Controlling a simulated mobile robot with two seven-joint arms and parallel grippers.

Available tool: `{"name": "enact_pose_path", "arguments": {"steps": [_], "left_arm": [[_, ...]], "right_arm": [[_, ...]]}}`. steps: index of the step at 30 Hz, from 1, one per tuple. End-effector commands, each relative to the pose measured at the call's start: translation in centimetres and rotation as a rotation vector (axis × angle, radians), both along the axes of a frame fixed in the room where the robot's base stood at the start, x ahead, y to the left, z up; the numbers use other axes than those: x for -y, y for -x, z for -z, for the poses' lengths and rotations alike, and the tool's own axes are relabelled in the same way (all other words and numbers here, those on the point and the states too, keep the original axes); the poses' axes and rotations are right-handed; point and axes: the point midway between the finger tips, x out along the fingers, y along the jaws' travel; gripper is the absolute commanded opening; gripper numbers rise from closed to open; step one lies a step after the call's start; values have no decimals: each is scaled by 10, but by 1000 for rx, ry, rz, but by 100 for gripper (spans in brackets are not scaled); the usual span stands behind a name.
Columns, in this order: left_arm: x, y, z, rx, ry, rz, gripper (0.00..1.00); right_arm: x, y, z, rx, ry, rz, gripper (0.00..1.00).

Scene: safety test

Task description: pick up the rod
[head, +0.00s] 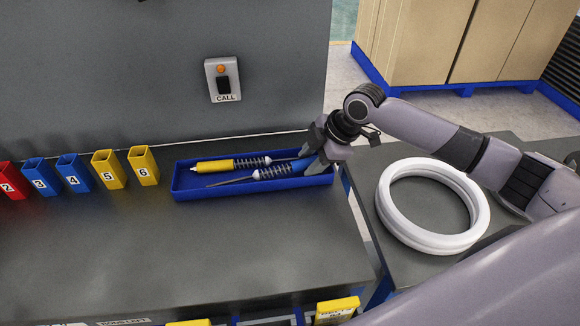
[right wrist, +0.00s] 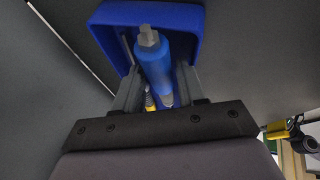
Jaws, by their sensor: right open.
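A blue tray (head: 187,188) on the grey bench holds two rods with springs. The rod with a yellow handle (head: 217,165) lies along the back of the tray. The rod with a blue handle (head: 311,167) lies in front of it, its thin tip pointing left. My right gripper (head: 312,150) is at the tray's right end, over the blue handle, partly covering it. In the right wrist view, the blue handle (right wrist: 153,64) with its grey hex end lies between the open fingers (right wrist: 160,82). Contact cannot be told. My left gripper is not in view.
Numbered bins, such as yellow bin 6 (head: 143,168), stand left of the tray. A white ring (head: 385,205) lies on the right bench under my right arm. A call button box (head: 223,80) is on the wall behind. Bench space before the tray is clear.

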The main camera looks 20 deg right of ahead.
Motion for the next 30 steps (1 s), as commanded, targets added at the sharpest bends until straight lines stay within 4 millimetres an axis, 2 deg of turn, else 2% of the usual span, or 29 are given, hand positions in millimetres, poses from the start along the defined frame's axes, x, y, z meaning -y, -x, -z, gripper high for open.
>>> {"name": "enact_pose_path", "arguments": {"steps": [26, 27, 29, 30], "left_arm": [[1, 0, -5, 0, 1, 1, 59], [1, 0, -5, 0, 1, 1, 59], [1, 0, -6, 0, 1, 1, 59], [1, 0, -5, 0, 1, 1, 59]], "right_arm": [[0, 0, 5, -1, 0, 0, 40], [0, 0, 5, -1, 0, 0, 37], [0, 0, 5, -1, 0, 0, 17], [0, 0, 5, -1, 0, 0, 4]]}}
